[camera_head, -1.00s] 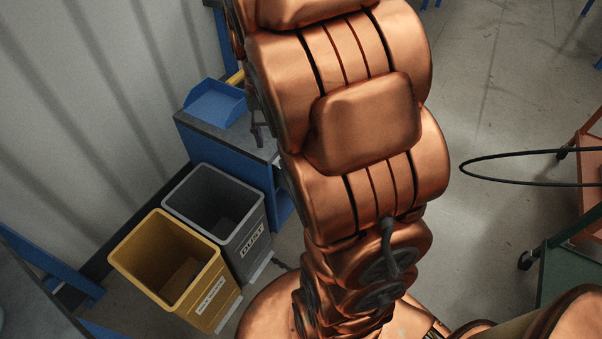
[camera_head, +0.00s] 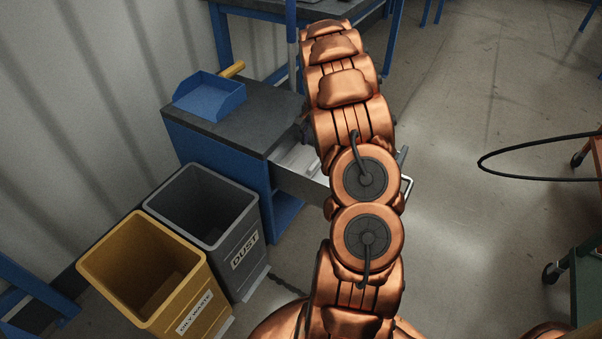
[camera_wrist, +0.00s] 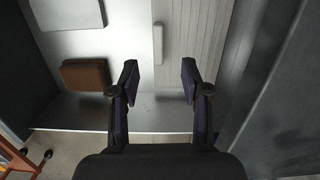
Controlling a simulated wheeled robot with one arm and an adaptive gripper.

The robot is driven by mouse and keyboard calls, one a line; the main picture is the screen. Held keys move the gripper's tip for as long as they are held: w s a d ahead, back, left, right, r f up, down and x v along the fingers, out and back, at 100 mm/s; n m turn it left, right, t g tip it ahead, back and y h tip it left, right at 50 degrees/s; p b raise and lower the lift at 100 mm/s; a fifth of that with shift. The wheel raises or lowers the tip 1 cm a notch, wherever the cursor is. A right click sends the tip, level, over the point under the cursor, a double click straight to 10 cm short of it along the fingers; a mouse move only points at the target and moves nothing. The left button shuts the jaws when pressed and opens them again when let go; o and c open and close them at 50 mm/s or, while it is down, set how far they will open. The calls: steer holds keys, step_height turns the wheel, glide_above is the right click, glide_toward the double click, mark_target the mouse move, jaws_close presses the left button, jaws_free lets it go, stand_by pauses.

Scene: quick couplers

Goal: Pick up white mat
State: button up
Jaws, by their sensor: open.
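In the wrist view my gripper (camera_wrist: 160,64) is open and empty, its two fingers apart above an open drawer (camera_wrist: 75,112). A pale ribbed flat sheet (camera_wrist: 203,35) lies in the drawer to the right, and a smooth pale flat piece (camera_wrist: 68,13) lies at the upper left, cut by the frame edge. I cannot tell for sure which of these is the white mat. A small white bar (camera_wrist: 158,44) lies between them, just beyond the fingertips. In the head view the arm hides my gripper and much of the drawer (camera_head: 305,184).
A brown block (camera_wrist: 86,75) sits in the drawer, left of my fingers. The drawer belongs to a blue cabinet (camera_head: 215,150) with a blue tray (camera_head: 209,97) on top. A grey bin (camera_head: 235,240) and a yellow bin (camera_head: 160,300) stand beside it.

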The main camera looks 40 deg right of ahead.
mark_target(314, 164)
steer(key=shift+w+d+f, duration=0.1)
steer(key=shift+d+f, duration=0.2)
steer(key=shift+f, duration=0.25)
steer(key=shift+d+f, duration=0.3)
steer(key=shift+f, duration=0.25)
steer(key=shift+f+b, duration=0.3)
steer(key=shift+f, duration=0.05)
steer(key=shift+s+a+f+b, duration=0.15)
steer(key=shift+f+b, duration=0.15)
steer(key=shift+f, duration=0.85)
steer(key=shift+s+a+f+b, duration=0.15)
steer(key=shift+f+b, duration=0.2)
steer(key=shift+f, duration=0.85)
steer(key=shift+a+f+b, duration=0.15)
steer(key=shift+f+b, duration=0.15)
steer(key=shift+f, duration=0.85)
jaws_close()
